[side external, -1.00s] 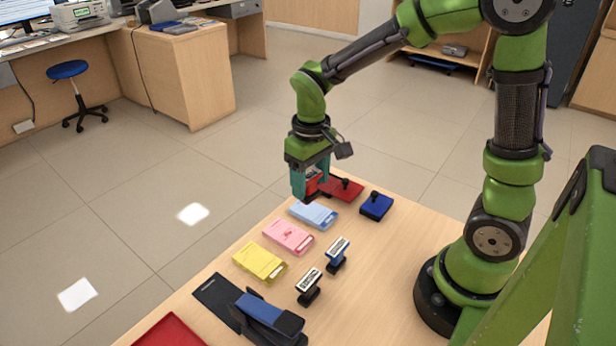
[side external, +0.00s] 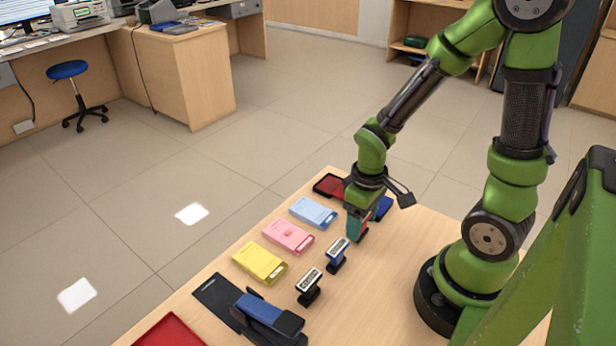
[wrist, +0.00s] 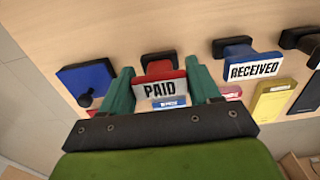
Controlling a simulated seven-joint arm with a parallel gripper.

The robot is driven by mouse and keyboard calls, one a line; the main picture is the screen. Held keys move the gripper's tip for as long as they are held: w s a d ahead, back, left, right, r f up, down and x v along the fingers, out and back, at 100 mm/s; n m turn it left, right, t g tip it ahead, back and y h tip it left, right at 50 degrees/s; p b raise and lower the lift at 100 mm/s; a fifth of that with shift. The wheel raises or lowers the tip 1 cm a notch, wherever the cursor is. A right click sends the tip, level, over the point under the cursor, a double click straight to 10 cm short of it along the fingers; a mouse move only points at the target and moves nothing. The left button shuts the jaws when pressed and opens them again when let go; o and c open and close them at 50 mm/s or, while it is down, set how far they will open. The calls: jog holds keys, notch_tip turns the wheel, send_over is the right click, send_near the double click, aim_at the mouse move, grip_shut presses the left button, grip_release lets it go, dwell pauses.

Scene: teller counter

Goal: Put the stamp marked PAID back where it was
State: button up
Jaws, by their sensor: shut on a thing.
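The stamp marked PAID (wrist: 160,90) has a red body and a white label. In the wrist view it sits between the two teal fingers of my gripper (wrist: 160,72), which is shut on it. A black part shows just beyond its red body. In the side external view my gripper (side external: 356,228) is low over the counter, in line with two other stamps; a bit of red (side external: 363,237) shows beside its fingertips. I cannot tell if the stamp touches the counter. The blue stamp marked RECEIVED (wrist: 254,69) stands to its right in the wrist view.
The RECEIVED stamp (side external: 337,250) is close to my gripper, with another black stamp (side external: 309,284) beyond it. A blue pad (side external: 383,208) and an open red ink pad (side external: 328,186) lie behind. Blue (side external: 313,212), pink (side external: 288,236) and yellow (side external: 260,262) pads line the left.

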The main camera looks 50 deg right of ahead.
jog(key=shift+f, duration=0.3)
jog(key=shift+f, duration=0.1)
jog(key=o, duration=0.9)
jog(key=shift+c, duration=0.2)
jog(key=a+r+m+t+y, duration=0.1)
jog(key=a+r+m+t, duration=0.1)
jog(key=r, duration=0.9)
jog(key=a+r+m+t+y, duration=0.1)
jog(key=r+t, duration=0.4)
jog(key=r, duration=0.6)
jog(key=shift+a+m, duration=0.5)
jog(key=shift+a, duration=0.9)
jog(key=shift+w, duration=0.1)
